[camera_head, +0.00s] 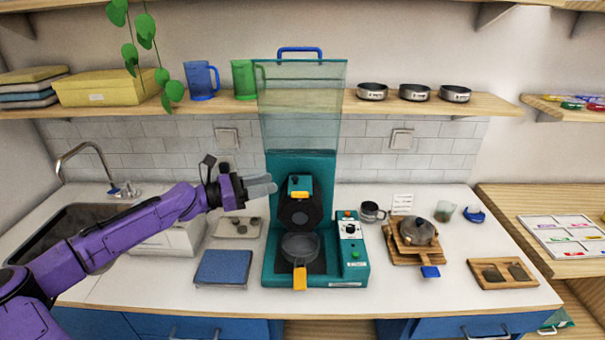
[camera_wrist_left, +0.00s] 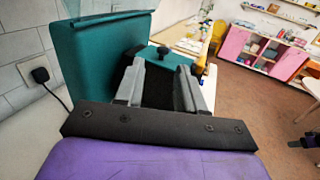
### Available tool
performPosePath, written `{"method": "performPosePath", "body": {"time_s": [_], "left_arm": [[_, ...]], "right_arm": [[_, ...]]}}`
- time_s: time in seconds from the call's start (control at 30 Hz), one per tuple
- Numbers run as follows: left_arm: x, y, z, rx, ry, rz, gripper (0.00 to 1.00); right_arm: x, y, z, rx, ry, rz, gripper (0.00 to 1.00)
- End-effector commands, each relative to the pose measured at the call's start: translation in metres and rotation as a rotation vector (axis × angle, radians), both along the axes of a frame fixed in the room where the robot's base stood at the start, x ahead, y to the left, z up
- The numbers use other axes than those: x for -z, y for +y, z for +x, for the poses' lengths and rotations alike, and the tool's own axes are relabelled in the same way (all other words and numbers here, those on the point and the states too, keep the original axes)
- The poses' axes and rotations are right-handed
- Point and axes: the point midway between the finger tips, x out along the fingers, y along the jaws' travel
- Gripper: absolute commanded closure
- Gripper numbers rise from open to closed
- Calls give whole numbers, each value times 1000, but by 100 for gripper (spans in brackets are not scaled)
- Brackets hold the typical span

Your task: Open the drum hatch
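The teal machine (camera_head: 272,235) stands in the middle of the counter. Its dark round drum (camera_head: 299,213) faces forward under a teal housing, with a yellow tab (camera_head: 299,195) at its top front. I cannot tell for certain whether the hatch is open. My left gripper (camera_head: 274,185) is just left of the drum housing, pointing right. In the left wrist view its fingers (camera_wrist_left: 160,78) are spread and empty, with the dark drum (camera_wrist_left: 157,92) and a black knob (camera_wrist_left: 162,49) beyond them. Contact is unclear.
A clear hood (camera_head: 302,100) with a blue handle stands raised over the machine. A pan (camera_head: 300,246) with a yellow handle sits below the drum. A control box (camera_head: 350,232) is at right, a blue pad (camera_head: 223,267) at left. The front counter strip is mostly clear.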

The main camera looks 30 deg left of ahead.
Motion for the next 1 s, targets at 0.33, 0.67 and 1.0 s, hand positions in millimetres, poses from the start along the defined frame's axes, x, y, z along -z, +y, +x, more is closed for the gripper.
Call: {"method": "performPosePath", "body": {"time_s": [0.33, 0.67, 1.0], "left_arm": [[5, -44, 60, 2, 3, 6, 62], [1, -54, 74, 0, 0, 3, 62], [1, -55, 75, 2, 0, 3, 100]], "right_arm": [[29, 0, -1, 0, 1, 0, 57], [30, 0, -1, 0, 1, 0, 57], [30, 0, -1, 0, 1, 0, 57]]}}
